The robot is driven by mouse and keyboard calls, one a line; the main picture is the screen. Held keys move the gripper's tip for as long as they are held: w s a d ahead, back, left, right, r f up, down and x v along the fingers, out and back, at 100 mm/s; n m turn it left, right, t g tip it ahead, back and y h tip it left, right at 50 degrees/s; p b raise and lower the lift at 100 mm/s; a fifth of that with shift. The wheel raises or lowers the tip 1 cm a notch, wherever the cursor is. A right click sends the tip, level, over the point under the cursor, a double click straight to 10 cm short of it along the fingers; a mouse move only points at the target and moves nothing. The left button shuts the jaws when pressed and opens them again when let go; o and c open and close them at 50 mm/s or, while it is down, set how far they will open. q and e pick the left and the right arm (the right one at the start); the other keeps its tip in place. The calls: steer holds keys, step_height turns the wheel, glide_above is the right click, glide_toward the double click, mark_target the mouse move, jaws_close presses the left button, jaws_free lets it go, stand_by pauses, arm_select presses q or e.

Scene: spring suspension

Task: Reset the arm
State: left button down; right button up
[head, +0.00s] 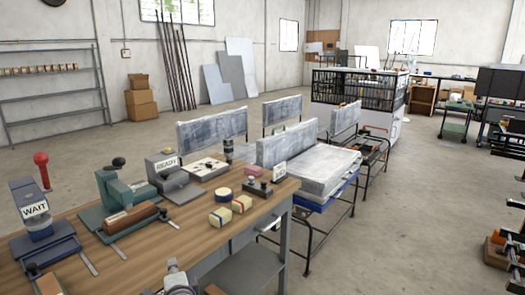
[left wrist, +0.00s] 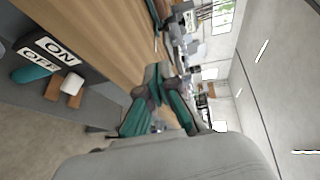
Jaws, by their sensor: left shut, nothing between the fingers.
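My left gripper (head: 176,267) shows at the bottom edge of the head view, low over the front of the wooden workbench (head: 130,225). Only its tip end is in the picture. It is shut and empty, apart from the devices on the bench. In the left wrist view the picture is turned on its side, and a large grey rounded surface (left wrist: 175,160) fills the bottom. My right gripper is in neither view.
On the bench stand a blue device marked WAIT (head: 38,225), a green press (head: 122,200), a grey device marked READY (head: 168,175) and several small blocks (head: 220,216). A rack with grey slabs (head: 310,165) stands beyond. An ON/OFF panel (left wrist: 48,52) shows in the wrist view. Open floor (head: 400,235) lies right.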

arm_select(q)
steer(key=s+f+n+g+h+p, duration=0.1)
steer(key=s+f+g+h, duration=0.15)
steer(key=s+f, duration=0.65)
steer(key=s+f+n+g+h+p, duration=0.1)
steer(key=s+f+g, duration=0.25)
steer(key=f, duration=1.15)
steer(key=s+f+n+g+h+p, duration=0.1)
steer(key=s+f+g+h, duration=0.1)
steer(key=s+f, duration=0.75)
steer(key=s+f+n+g, duration=0.2)
steer(key=s+f, duration=0.4)
steer(key=s, duration=0.5)
steer(key=s+f+n+g+h+p, duration=0.1)
steer(key=s+f, duration=0.4)
steer(key=s, duration=0.7)
steer(key=s+f+n+g, duration=0.2)
steer(key=s+f+n, duration=0.2)
steer(key=s, duration=0.8)
step_height(320, 180, down, 3)
steer(key=shift+d+r+n+g+p, duration=0.2)
steer(key=shift+d+n+g+p, duration=0.1)
steer(key=shift+g+p, duration=0.1)
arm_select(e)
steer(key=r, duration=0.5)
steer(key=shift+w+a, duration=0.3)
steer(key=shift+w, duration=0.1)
